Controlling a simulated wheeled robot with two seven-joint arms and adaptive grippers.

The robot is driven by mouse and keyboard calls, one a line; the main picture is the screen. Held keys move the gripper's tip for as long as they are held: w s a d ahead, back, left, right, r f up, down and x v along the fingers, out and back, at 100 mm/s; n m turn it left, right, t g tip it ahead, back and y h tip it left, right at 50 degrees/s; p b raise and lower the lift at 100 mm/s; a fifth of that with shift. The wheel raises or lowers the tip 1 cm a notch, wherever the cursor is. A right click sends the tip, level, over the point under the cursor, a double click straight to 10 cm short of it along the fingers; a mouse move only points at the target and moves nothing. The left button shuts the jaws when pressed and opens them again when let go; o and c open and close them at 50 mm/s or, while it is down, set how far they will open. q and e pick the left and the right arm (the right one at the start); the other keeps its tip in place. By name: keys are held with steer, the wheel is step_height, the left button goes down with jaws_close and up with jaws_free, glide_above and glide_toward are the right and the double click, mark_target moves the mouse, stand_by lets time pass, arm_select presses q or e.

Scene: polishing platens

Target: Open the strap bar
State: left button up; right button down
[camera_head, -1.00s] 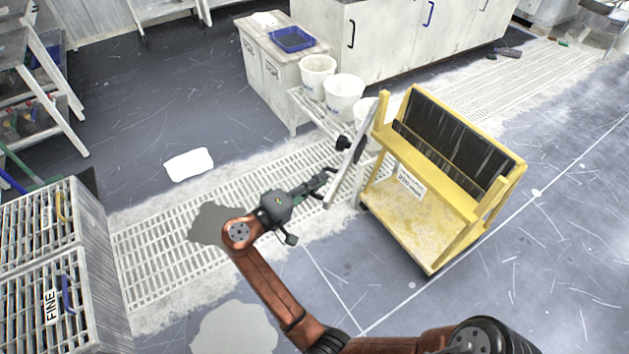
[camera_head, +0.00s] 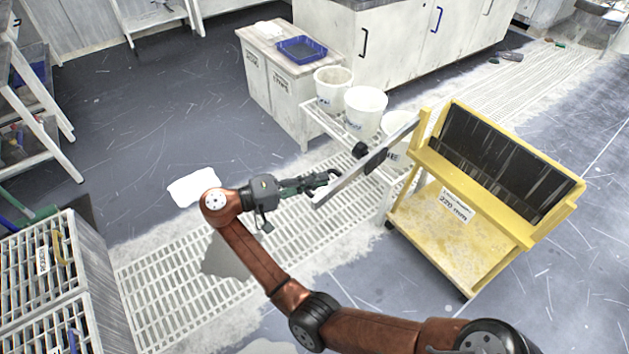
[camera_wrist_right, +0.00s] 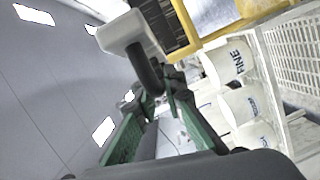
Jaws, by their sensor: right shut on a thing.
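The strap bar (camera_head: 352,182) is a long pale metal bar with a dark pad (camera_head: 375,160). Its far end meets the left post of the yellow cart (camera_head: 432,243), and the bar sticks out to the left, away from the cart's dark slotted rack (camera_head: 505,165). My right gripper (camera_head: 322,181) is shut on the dark handle near the bar's free end. In the right wrist view, the green fingers close around the dark curved handle (camera_wrist_right: 146,72), below the pale bar end (camera_wrist_right: 122,30). The fingertip contact is partly hidden. My left gripper is out of view.
White buckets (camera_head: 365,110) stand on a low slatted rack behind the bar, close to it. A white cabinet (camera_head: 285,85) bears a blue tray (camera_head: 302,49). Slatted crates (camera_head: 45,255) stand at the left. Floor left of my arm is open, with a white patch (camera_head: 193,186).

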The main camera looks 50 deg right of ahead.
steer(key=shift+s+d, duration=0.1)
steer(key=shift+d, duration=0.1)
steer(key=c, duration=2.4)
jaws_free()
steer(key=shift+o, duration=0.5)
steer(key=shift+s+d+f, duration=0.1)
steer(key=shift+d, duration=0.05)
steer(key=shift+o, duration=1.4)
steer(key=shift+a, duration=0.25)
steer(key=shift+w, duration=0.2)
steer(key=shift+w+a, duration=0.1)
steer(key=shift+a, duration=0.1)
steer(key=v, duration=1.1)
steer(key=shift+a, duration=0.3)
steer(key=shift+w, duration=0.1)
